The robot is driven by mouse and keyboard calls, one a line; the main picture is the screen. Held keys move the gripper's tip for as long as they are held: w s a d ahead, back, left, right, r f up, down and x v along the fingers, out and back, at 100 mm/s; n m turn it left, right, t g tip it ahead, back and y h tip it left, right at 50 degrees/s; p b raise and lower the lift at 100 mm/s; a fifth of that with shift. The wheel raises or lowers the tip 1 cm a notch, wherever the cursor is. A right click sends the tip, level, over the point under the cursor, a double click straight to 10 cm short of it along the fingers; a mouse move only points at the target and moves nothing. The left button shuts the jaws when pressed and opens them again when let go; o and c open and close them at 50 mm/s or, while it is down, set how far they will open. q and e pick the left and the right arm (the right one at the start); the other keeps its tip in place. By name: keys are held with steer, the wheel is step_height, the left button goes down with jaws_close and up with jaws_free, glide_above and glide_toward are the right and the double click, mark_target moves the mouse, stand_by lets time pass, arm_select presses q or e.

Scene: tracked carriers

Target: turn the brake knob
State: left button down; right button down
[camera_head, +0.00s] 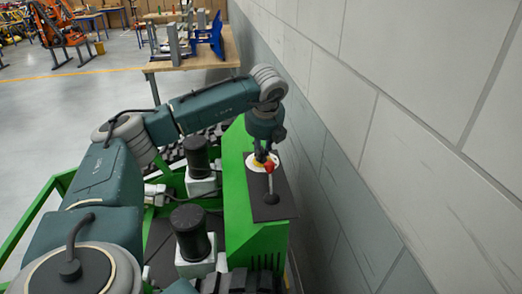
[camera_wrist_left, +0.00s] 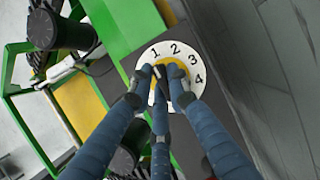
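The numbered dial is a white disc with a yellow middle on a black plate (camera_head: 272,205), fixed to the green carrier frame. In the left wrist view the white dial (camera_wrist_left: 150,53) shows the numbers 1 to 4. My left gripper (camera_head: 263,156) points down at the dial in the head view. In the left wrist view its blue fingers (camera_wrist_left: 162,72) come close together over the yellow middle (camera_wrist_left: 184,65). A red tip (camera_head: 269,167) on a grey rod shows beside the fingertips. My right gripper is not in view.
A grey block wall (camera_head: 400,130) runs close along the right of the carrier. Black cylindrical motors (camera_head: 190,232) stand left of the green panel (camera_head: 236,190). A wooden workbench (camera_head: 190,55) stands further back. Open floor (camera_head: 50,110) lies at the left.

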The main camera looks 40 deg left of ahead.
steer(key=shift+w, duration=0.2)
arm_select(q)
steer(key=shift+f+m+b, duration=0.1)
steer(key=shift+m+b, duration=0.3)
steer(key=shift+b, duration=0.05)
steer(key=shift+a+m+t+h+b, duration=0.1)
steer(key=shift+m+t+h+b, duration=0.45)
steer(key=shift+m, duration=0.55)
steer(key=shift+m+h+b, duration=0.25)
steer(key=shift+m+b, duration=0.15)
steer(key=shift+m, duration=0.7)
steer(key=shift+w+m+t+h, duration=0.2)
steer(key=shift+m+h, duration=0.3)
steer(key=shift+m, duration=0.8)
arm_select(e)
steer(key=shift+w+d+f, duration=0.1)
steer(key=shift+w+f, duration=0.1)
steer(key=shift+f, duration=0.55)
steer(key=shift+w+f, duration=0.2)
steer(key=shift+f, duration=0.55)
arm_select(q)
steer(key=shift+r, duration=0.2)
